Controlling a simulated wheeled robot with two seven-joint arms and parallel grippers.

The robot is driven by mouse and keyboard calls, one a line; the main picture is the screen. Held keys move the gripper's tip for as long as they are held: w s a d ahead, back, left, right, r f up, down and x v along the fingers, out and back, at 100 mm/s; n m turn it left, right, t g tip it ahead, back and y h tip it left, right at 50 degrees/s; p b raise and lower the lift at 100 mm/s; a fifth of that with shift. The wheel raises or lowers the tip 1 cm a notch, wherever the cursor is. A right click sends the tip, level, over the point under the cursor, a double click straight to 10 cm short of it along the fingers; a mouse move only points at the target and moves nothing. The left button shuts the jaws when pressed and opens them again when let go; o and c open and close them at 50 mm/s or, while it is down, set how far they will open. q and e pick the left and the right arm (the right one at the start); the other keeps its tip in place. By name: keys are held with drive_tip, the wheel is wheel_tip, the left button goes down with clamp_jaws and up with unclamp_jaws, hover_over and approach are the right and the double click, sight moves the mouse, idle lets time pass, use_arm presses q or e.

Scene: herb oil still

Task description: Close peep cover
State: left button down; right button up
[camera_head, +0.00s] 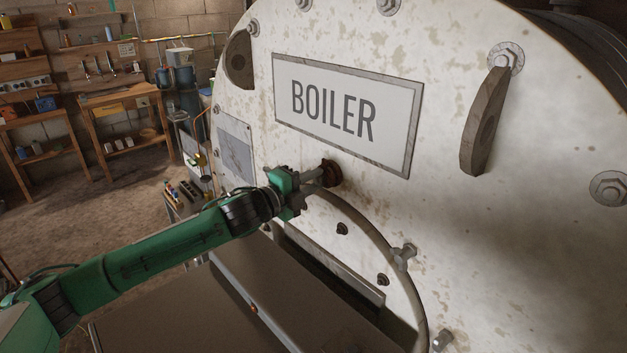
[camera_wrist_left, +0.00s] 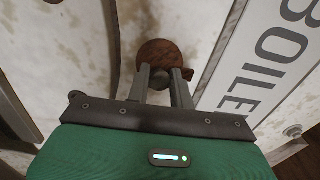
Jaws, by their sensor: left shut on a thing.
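The peep cover appears to be the small round rusty-brown disc (camera_head: 331,172) on the pale boiler face, below the BOILER plate. It also shows in the left wrist view (camera_wrist_left: 160,52), just beyond my fingers. My left gripper (camera_head: 317,177) reaches it from the left. In the left wrist view my left gripper (camera_wrist_left: 168,76) has its two grey fingers on either side of a small dark knob (camera_wrist_left: 177,73) in front of the disc, and is shut on it. The peep hole is not clearly visible. My right gripper is out of view.
The BOILER plate (camera_head: 346,113) is close above the gripper. A curved rim (camera_head: 372,230) with bolts lies just below it. Two brown lugs (camera_head: 484,122) (camera_head: 239,60) stick out from the boiler face. Workbenches (camera_head: 125,130) stand far back left.

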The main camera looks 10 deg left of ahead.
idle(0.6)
use_arm(q)
drive_tip(key=c, duration=1.4)
unclamp_jaws()
drive_tip(key=shift+o, duration=0.8)
drive_tip(key=shift+s+a+f+b, duration=0.15)
drive_tip(key=shift+s+a+b, duration=0.2)
drive_tip(key=shift+s, duration=0.1)
drive_tip(key=b+v, duration=0.5)
drive_tip(key=v, duration=0.7)
drive_tip(key=shift+s+a, duration=0.15)
drive_tip(key=shift+s, duration=0.1)
